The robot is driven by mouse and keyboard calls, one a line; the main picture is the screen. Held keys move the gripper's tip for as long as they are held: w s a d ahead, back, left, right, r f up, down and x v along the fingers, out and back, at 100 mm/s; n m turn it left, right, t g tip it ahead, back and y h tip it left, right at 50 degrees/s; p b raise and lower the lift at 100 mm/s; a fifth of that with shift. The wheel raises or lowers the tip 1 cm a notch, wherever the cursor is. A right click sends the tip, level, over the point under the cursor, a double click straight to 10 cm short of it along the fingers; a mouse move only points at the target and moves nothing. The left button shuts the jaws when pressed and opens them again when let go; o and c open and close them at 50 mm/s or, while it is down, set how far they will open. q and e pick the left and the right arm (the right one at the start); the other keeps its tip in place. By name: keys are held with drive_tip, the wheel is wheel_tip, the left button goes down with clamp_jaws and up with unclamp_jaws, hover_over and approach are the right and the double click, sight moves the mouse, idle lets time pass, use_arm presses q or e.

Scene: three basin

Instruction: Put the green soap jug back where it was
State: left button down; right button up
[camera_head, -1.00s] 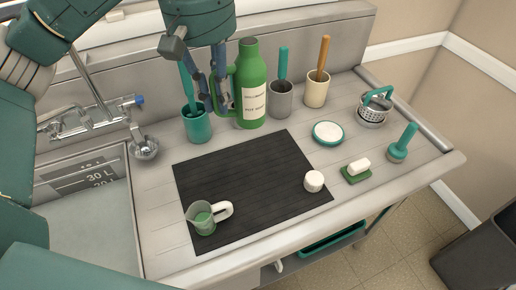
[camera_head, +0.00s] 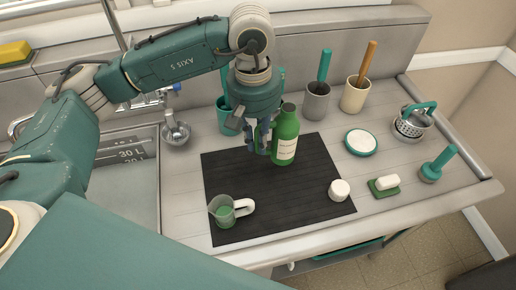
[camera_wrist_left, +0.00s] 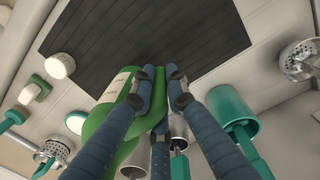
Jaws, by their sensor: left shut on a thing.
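The green soap jug (camera_head: 287,133) with a white label is at the back part of the black mat (camera_head: 240,202). It looks roughly upright in the head view; I cannot tell whether its base touches the mat. My left gripper (camera_head: 263,143) is at the jug's left side, shut on its handle. In the left wrist view the fingers (camera_wrist_left: 160,88) close around the green handle, with the jug (camera_wrist_left: 103,128) beside them. The arm hides part of the teal cup behind. My right gripper is not in view.
A measuring cup with green liquid (camera_head: 227,209) and a white cylinder (camera_head: 339,190) stand on the mat. Behind are a teal cup (camera_head: 224,117), a grey cup (camera_head: 315,104) and a cream cup (camera_head: 355,96). A white dish (camera_head: 361,143) and soap (camera_head: 387,182) lie right.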

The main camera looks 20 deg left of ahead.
use_arm(q)
drive_tip(key=shift+f, duration=0.2)
wheel_tip(320, 180, down, 3)
drive_tip(key=shift+f+p, duration=0.2)
drive_tip(key=shift+p, duration=0.3)
drive_tip(key=shift+w+f, duration=0.1)
drive_tip(key=shift+f, duration=0.2)
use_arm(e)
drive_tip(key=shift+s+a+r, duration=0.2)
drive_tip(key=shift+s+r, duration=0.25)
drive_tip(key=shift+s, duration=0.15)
use_arm(q)
drive_tip(key=shift+f, duration=0.1)
drive_tip(key=c, duration=1.7)
unclamp_jaws()
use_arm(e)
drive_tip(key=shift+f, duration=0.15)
